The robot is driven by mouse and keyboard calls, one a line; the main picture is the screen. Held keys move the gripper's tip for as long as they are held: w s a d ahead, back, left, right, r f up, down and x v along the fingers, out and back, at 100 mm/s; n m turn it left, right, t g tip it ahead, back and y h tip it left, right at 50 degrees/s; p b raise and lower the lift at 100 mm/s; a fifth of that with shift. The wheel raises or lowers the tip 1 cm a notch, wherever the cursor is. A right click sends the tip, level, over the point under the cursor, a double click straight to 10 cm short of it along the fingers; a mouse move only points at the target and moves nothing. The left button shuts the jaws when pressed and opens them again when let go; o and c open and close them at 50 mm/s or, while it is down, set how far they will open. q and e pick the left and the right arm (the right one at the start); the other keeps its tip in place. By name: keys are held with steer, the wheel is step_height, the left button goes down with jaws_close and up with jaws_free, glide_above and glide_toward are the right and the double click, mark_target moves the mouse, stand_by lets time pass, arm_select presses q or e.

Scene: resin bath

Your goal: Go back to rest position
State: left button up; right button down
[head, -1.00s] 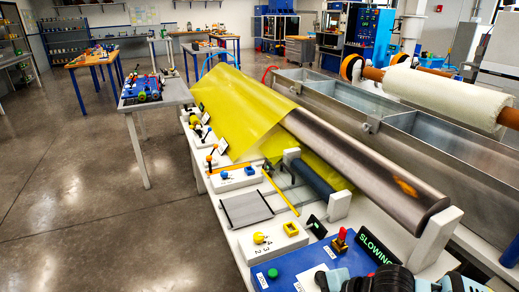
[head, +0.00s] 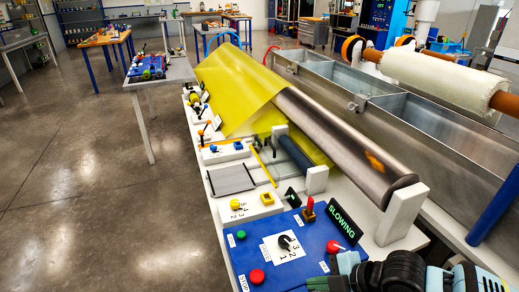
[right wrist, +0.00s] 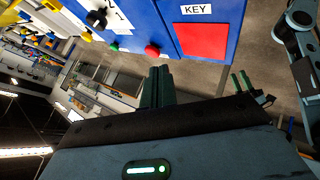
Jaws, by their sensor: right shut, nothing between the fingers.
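My right gripper (head: 332,276) is at the bottom right of the head view, by the lower right corner of the blue control panel (head: 262,262). In the right wrist view its dark green fingers (right wrist: 157,88) are together with nothing between them, apart from the panel. Two thin green fingers (right wrist: 241,82) show small in that view and seem to be my left gripper; their opening is unclear. The left gripper does not show in the head view.
The panel carries a black knob (head: 285,243), red and green buttons, a red lever (head: 310,207) and a "SLOWING" display (head: 341,226). A metal roller (head: 345,140) with yellow film (head: 240,90) lies behind, beside a long metal bath (head: 440,140). Floor at left is clear.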

steer(key=s+a+f+m, duration=0.1)
steer(key=s, duration=0.1)
steer(key=s+a, duration=0.1)
steer(key=s, duration=0.1)
steer(key=s+a+f+m, duration=0.1)
steer(key=s+a, duration=0.1)
steer(key=shift+f+m, duration=0.3)
steer(key=shift+f, duration=0.05)
steer(key=s+d+f+m+g+h, duration=0.2)
steer(key=s+d+f+m+h, duration=0.2)
steer(key=s+d+m, duration=0.65)
steer(key=s+d+f+m+g+h, duration=0.2)
steer(key=s+d+f+m+h, duration=0.4)
steer(key=s, duration=0.7)
steer(key=w+a+f+t+y, duration=0.3)
steer(key=w+a+f+t, duration=0.1)
steer(key=w+f+t, duration=0.3)
steer(key=shift+a+f+t+y, duration=0.15)
steer(key=shift+a+t+y, duration=0.2)
steer(key=shift+t, duration=0.35)
